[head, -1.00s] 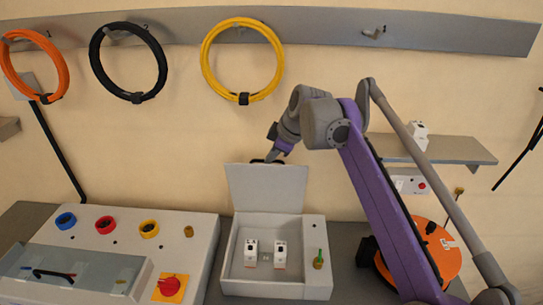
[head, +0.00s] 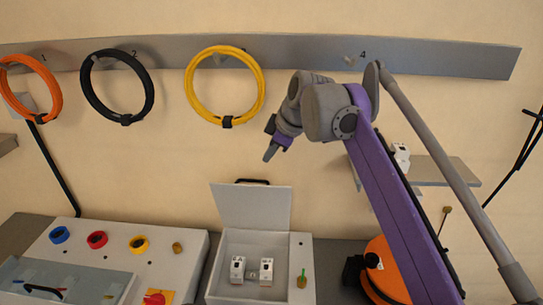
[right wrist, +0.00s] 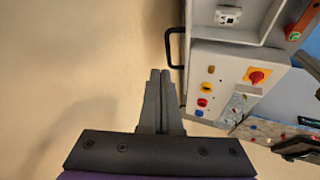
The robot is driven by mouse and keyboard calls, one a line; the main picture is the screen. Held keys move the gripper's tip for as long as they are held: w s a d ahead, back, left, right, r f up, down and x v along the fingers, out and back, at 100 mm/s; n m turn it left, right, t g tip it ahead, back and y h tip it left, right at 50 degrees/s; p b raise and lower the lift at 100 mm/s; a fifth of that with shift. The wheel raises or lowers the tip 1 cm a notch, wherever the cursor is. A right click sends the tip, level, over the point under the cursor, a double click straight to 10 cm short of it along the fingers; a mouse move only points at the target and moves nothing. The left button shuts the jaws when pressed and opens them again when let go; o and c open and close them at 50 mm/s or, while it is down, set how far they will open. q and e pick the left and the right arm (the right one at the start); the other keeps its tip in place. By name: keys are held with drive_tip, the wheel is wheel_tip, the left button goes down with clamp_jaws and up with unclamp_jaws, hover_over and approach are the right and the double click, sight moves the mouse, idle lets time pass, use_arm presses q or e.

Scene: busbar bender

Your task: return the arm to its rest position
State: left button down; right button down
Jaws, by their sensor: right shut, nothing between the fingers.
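My right arm comes in from the lower right in the head view, a purple link with a grey joint. Its gripper (head: 272,151) hangs in the air in front of the wall, above the raised lid of the grey box. The fingers are together and empty; they also show shut in the right wrist view (right wrist: 160,75). The fingers are apart from the lid handle (head: 252,181). My left gripper is not in view.
The grey box (head: 225,290) has its lid (head: 252,206) up and two white modules inside. A control panel (head: 187,268) stands to its left. An orange reel (head: 385,270) and a shelf (head: 450,171) are at the right. Orange, black and yellow (head: 190,88) coils hang on the wall rail.

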drive_tip(key=s+d+f+m+t+h, duration=0.1)
drive_tip(key=s+d+f+m+h, duration=0.1)
drive_tip(key=s+d+f+m, duration=0.9)
drive_tip(key=s+d+f+m+h, duration=0.1)
drive_tip(key=s+d+f+m, duration=0.1)
drive_tip(key=s+d+f, duration=0.3)
drive_tip(key=s+d+f+m+h, duration=0.1)
drive_tip(key=s+d+f+m, duration=0.2)
drive_tip(key=s+d+f, duration=0.3)
drive_tip(key=s+f, duration=0.4)
drive_tip(key=s, duration=0.2)
drive_tip(key=shift+s+f+t, duration=0.3)
drive_tip(key=shift+f+t, duration=0.1)
